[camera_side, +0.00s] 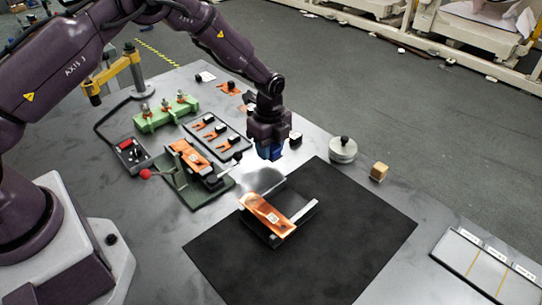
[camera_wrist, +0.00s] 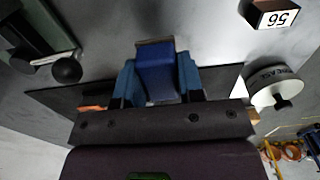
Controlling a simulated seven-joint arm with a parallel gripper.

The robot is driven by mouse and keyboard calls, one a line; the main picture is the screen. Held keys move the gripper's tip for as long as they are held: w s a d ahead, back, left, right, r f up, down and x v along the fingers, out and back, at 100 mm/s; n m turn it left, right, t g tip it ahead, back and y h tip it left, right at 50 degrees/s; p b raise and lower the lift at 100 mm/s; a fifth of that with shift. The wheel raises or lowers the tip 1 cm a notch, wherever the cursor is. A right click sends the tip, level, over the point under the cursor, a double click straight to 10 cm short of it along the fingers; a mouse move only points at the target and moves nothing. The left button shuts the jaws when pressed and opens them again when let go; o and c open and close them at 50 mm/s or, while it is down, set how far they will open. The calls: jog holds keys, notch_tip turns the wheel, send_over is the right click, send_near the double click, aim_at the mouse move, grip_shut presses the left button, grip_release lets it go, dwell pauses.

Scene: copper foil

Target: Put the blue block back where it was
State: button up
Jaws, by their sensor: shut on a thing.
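My gripper (camera_side: 270,153) hangs above the far left edge of the black mat in the side view. It is shut on the blue block (camera_wrist: 157,75), which sits between the two lighter blue fingers in the wrist view. In the side view the fingers mostly hide the block, and only dark blue shows at the gripper's tip. The block looks held clear of the table. No marked spot for the block is clear in either view.
Below my gripper, a copper strip (camera_side: 266,214) lies on a U-shaped frame (camera_side: 307,212) on the black mat (camera_side: 370,235). A round white tin (camera_side: 343,150) and a wooden cube (camera_side: 379,171) stand right. A lever fixture (camera_side: 190,175) stands left. The mat's front is clear.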

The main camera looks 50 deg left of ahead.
aim_at(271, 165)
jog(key=shift+w+f, duration=0.15)
jog(key=shift+f, duration=0.75)
jog(key=shift+w+f, duration=0.1)
jog(key=shift+f, duration=0.8)
jog(key=shift+f, duration=0.15)
jog(key=o, duration=0.9)
